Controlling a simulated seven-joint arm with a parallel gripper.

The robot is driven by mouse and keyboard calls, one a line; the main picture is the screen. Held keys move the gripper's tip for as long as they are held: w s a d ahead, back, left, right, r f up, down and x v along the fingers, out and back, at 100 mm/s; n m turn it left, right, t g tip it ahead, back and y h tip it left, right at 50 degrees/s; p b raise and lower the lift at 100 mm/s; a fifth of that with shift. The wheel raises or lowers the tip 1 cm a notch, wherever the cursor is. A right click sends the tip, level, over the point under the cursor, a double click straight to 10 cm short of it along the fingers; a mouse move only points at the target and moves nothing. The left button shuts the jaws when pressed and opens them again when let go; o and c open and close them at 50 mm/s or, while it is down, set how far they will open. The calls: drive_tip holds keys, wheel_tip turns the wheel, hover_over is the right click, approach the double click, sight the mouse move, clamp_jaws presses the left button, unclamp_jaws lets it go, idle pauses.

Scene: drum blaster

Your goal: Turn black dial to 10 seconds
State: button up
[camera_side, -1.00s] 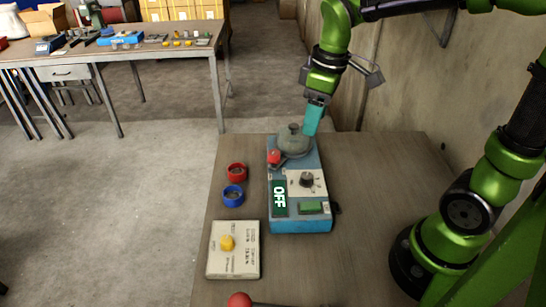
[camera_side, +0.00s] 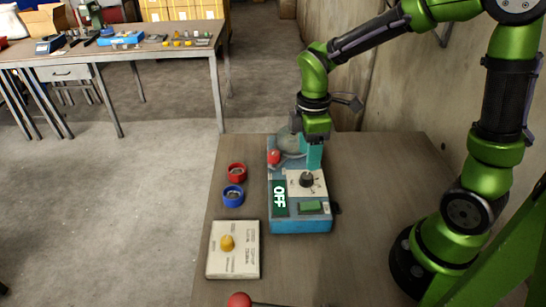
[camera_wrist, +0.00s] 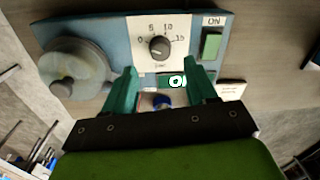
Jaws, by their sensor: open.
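The black dial (camera_side: 306,180) sits on the white panel of the blue machine (camera_side: 300,226). In the wrist view the black dial (camera_wrist: 158,48) has the marks 0, 5, 10 and 15 around it; its exact setting is too small to tell. My gripper (camera_side: 313,166) is above the machine, behind the dial in the side view. In the wrist view my gripper (camera_wrist: 163,76) has its two teal fingers apart, with nothing held between them. The dial is just beyond the fingertips, apparently untouched. A display (camera_side: 279,197) on the machine reads OFF.
A grey drum lid (camera_side: 289,139) and a red knob (camera_side: 273,157) are at the machine's back. A green button (camera_side: 312,207) is in front of the dial. Red (camera_side: 237,171) and blue (camera_side: 233,195) cups and a yellow-knobbed box (camera_side: 220,268) stand left. The table's right is clear.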

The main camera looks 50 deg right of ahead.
sight(307, 175)
wheel_tip(307, 175, down, 6)
drive_tip(key=shift+s+a, duration=0.1)
drive_tip(key=shift+c, duration=0.3)
drive_tip(key=c, duration=1)
